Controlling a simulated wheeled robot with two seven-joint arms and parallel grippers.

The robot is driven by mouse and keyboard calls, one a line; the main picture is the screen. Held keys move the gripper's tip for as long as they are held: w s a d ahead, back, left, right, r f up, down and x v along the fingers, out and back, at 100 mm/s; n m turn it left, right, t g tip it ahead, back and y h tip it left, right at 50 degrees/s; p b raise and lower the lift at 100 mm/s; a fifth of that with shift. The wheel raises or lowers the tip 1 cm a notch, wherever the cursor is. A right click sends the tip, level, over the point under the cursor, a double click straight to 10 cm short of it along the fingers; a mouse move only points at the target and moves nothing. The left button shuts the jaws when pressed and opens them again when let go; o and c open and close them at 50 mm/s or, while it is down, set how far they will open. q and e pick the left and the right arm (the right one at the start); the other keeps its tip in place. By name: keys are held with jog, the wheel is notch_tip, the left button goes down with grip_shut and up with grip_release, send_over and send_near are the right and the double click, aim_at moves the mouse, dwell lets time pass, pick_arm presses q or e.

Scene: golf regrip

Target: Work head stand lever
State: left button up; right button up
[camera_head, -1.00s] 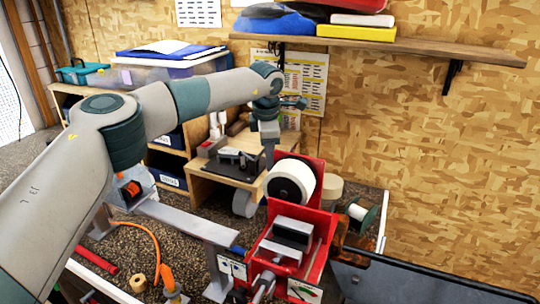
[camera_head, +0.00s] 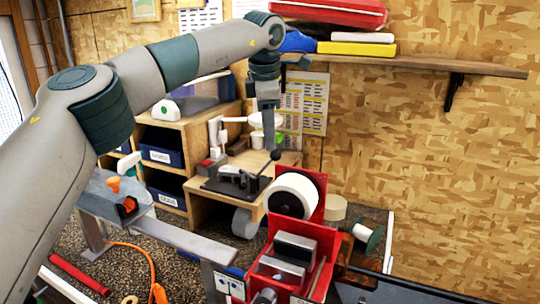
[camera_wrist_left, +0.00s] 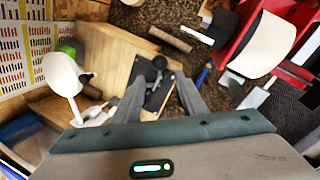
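The head stand (camera_head: 222,187) has a black base plate with a grey clamp block and sits on a wooden box. Its lever is a thin black rod with a round knob (camera_head: 276,154), tilted up to the right. My left gripper (camera_head: 270,140) points down just above the knob. The left gripper is open and empty. My right gripper is in neither current view.
A red stand (camera_head: 315,235) with a white roll (camera_head: 293,195) and a grey vise (camera_head: 290,255) stands close at the right. A wooden shelf (camera_head: 430,66) runs along the wall above. Storage bins (camera_head: 162,147) stand at the left.

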pick_arm(q)
jog(key=shift+v, duration=1.95)
pick_arm(e)
jog(key=shift+f, duration=0.4)
pick_arm(q)
jog(key=shift+a, duration=0.1)
jog(key=shift+c, duration=0.3)
